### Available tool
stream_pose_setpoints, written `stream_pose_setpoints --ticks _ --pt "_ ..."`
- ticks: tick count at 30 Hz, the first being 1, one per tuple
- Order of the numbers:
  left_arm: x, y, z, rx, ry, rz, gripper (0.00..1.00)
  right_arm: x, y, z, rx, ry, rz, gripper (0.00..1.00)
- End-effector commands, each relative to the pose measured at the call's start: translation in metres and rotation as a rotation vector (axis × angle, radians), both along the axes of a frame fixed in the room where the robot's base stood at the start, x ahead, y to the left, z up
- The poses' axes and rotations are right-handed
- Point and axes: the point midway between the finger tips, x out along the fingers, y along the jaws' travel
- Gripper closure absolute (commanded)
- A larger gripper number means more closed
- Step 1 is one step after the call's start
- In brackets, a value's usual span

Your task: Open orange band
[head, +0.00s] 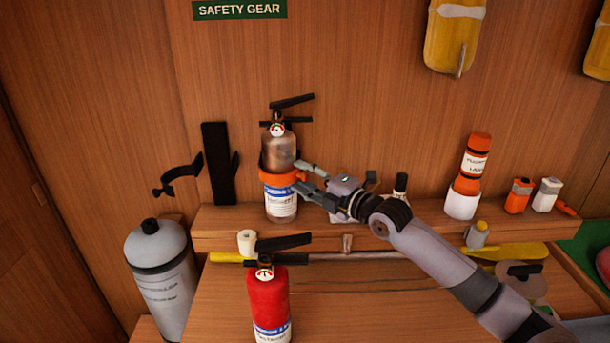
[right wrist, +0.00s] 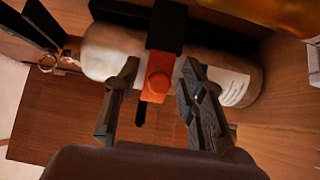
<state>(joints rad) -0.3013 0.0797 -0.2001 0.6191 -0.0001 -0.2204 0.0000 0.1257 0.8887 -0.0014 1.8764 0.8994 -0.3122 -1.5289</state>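The orange band (head: 276,177) goes around a silver fire extinguisher (head: 279,148) that stands upright on the wooden shelf. In the right wrist view the band's orange latch piece (right wrist: 157,82) with a round button shows in front of the pale cylinder, below a black strap (right wrist: 166,27). My right gripper (head: 306,178) is at the right side of the band. In the right wrist view its two fingers (right wrist: 160,95) are apart, one on each side of the latch piece. I cannot tell whether they touch it. My left gripper is not in view.
A red extinguisher (head: 268,299) stands in front, below the shelf. A grey tank (head: 163,275) is at left. A black bracket (head: 216,165) is on the wall. An orange canister (head: 473,165) and small orange items (head: 518,196) are at the right on the shelf.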

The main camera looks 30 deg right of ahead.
Motion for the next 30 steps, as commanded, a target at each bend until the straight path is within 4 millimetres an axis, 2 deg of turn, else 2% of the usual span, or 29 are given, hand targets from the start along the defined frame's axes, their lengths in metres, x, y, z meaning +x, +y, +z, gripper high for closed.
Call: stream_pose_setpoints --ticks 8,25,30 --pt "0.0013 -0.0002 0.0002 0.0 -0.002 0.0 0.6 0.0013 0.0003 -0.0001 0.0 0.0 0.0 0.63" --pt "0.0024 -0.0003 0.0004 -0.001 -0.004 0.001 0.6 0.001 0.0001 -0.0003 -0.001 0.0 0.0 1.0" --pt "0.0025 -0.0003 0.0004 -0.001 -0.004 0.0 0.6 0.001 0.0001 -0.0004 -0.001 0.001 0.0 1.0"
